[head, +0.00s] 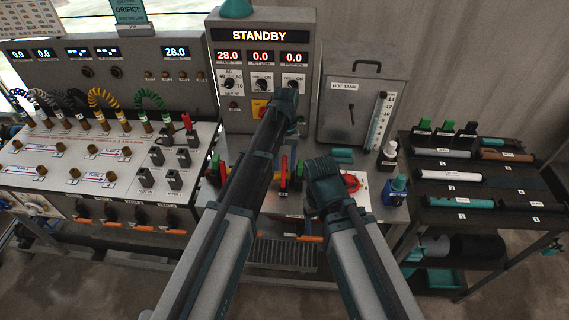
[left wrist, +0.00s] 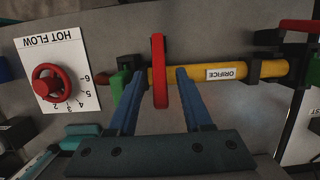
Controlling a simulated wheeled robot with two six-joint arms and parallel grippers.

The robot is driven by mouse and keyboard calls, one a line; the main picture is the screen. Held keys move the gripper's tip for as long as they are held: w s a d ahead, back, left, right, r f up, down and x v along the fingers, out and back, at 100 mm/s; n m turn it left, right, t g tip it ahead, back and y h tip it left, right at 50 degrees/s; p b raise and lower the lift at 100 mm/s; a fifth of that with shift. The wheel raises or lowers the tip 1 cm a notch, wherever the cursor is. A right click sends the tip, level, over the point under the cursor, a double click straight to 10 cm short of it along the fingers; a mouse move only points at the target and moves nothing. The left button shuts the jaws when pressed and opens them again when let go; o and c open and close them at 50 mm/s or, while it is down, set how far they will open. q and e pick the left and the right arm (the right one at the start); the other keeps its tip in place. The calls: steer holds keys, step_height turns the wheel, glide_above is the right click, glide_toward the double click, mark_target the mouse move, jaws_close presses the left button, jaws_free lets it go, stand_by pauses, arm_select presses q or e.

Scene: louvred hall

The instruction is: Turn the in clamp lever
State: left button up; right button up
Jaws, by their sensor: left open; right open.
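A red lever (left wrist: 159,50) stands upright across the yellow tube labelled ORIFICE (left wrist: 197,75) in the left wrist view. It also shows in the head view (head: 283,173), partly behind my left arm. My left gripper (left wrist: 155,76) is open, with one blue finger on each side of the lever and gaps between. A green block (left wrist: 118,85) sits beside the left finger. A second red lever (left wrist: 299,26) lies sideways at the tube's other end. No label naming the in clamp is readable. My right gripper (head: 322,175) is over the bench's right part; its fingers are hard to make out.
The red HOT FLOW knob (left wrist: 53,83) is left of the tube in the wrist view. A STANDBY panel (head: 259,70) and hot tank (head: 362,108) stand behind. A blue bottle (head: 395,190) is at the right, near a dark tube rack (head: 510,187).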

arm_select(q)
steer(key=shift+r, duration=0.15)
steer(key=p+v, duration=1.3)
steer(key=shift+r, duration=0.25)
steer(key=shift+w, duration=0.15)
steer(key=shift+c, duration=1.1)
steer(key=shift+s+a+m, duration=0.15)
steer(key=shift+s+m, duration=0.15)
steer(key=shift+s, duration=0.1)
steer(key=shift+c, duration=1.2)
steer(key=s+m, duration=0.1)
steer(key=m, duration=0.1)
steer(key=s+a+m+t+h, duration=0.1)
steer(key=s+m, duration=0.2)
steer(key=shift+s+a+m+t+p, duration=0.1)
steer(key=shift+a+m+t+p, duration=0.2)
steer(key=shift+t+p, duration=0.1)
jaws_close()
steer(key=s+a+r+m+t+h, duration=0.2)
steer(key=s+m+t, duration=0.2)
steer(key=m, duration=0.7)
steer(key=shift+s+h, duration=0.3)
steer(key=shift+s, duration=0.6)
